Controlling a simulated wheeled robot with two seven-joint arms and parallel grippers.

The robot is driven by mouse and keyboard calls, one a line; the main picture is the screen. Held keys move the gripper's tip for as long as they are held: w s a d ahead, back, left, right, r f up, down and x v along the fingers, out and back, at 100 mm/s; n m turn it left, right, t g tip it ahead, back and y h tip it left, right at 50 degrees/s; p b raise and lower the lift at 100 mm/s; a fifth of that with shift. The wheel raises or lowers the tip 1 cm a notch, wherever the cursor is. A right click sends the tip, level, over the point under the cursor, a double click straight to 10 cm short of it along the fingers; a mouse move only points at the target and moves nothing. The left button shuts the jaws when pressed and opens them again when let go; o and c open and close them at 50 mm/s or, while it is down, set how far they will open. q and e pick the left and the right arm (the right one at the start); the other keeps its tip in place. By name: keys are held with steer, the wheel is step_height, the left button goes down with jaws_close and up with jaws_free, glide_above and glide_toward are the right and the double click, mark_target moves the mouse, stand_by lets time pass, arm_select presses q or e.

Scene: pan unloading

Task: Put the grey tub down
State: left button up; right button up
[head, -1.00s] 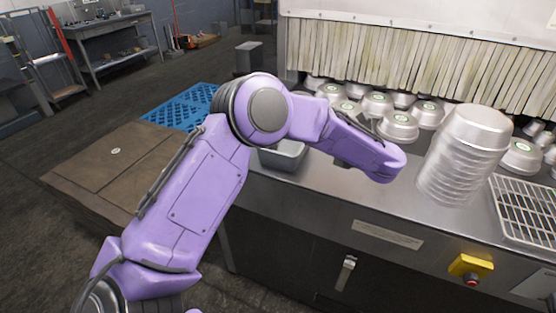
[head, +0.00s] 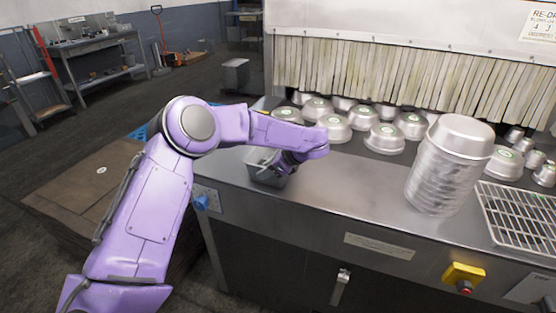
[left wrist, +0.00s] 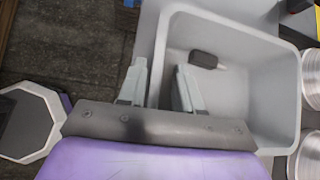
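The grey tub (head: 262,177) sits at the left end of the metal counter, near its front edge. In the left wrist view the tub (left wrist: 275,95) fills the right half, and a small dark block (left wrist: 203,59) lies inside it. My left gripper (head: 284,165) is at the tub's right side in the head view, partly hidden by my own arm. In the left wrist view my left gripper (left wrist: 160,80) has its fingers apart, on either side of one tub wall, with a gap between them. My right gripper is not in view.
A tall stack of metal pans (head: 447,170) stands on the counter (head: 340,195) to the right. Several upturned pans (head: 384,137) lie behind, before a strip curtain (head: 400,80). A wire rack (head: 515,215) is at far right. The counter's middle is bare.

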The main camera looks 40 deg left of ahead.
arm_select(q)
jaws_close()
